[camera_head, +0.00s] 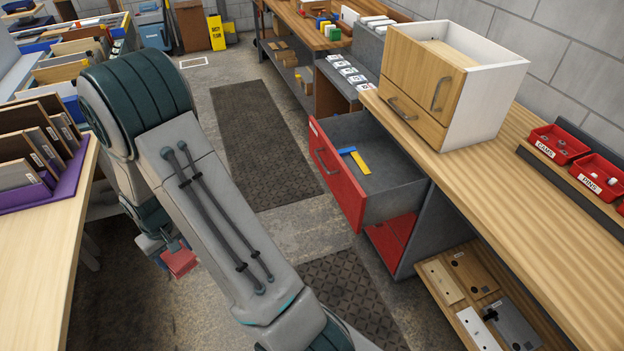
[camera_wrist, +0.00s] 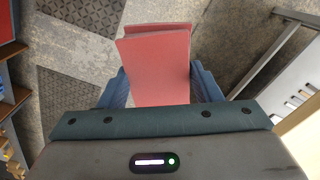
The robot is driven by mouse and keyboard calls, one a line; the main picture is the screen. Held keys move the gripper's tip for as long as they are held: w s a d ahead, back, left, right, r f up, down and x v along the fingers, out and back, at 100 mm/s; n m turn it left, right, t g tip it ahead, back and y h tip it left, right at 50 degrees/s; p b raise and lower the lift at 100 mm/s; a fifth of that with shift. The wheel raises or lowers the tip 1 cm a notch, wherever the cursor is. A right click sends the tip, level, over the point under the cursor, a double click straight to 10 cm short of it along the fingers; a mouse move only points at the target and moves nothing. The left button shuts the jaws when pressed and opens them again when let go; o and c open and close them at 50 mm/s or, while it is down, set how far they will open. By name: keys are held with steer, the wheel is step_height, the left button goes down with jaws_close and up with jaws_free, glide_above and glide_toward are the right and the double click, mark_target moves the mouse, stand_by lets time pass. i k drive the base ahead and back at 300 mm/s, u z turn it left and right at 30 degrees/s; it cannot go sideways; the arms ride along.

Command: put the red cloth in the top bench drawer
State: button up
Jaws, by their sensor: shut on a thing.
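The red cloth (camera_head: 179,262) is a flat folded piece, held above the floor left of the bench. It also shows in the wrist view (camera_wrist: 155,70), between the blue fingers. My gripper (camera_head: 168,246) is shut on it, with my arm partly in front in the head view. The top bench drawer (camera_head: 338,185) has a red front and grey inside, and is pulled open under the wooden worktop. A blue bar and a yellow bar lie in it. My gripper is well to the left of the drawer, apart from it.
A small wooden cabinet (camera_head: 425,85) and red bins (camera_head: 558,145) stand on the bench top (camera_head: 495,190). A lower shelf (camera_head: 490,300) holds boards and metal parts. Another table (camera_head: 45,240) with a purple rack (camera_head: 60,188) is at left. The floor aisle with dark mats (camera_head: 258,140) is clear.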

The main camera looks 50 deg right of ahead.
mark_target(368, 188)
steer(key=k, duration=1)
steer(key=z, duration=1.6)
steer(key=i, duration=1.7)
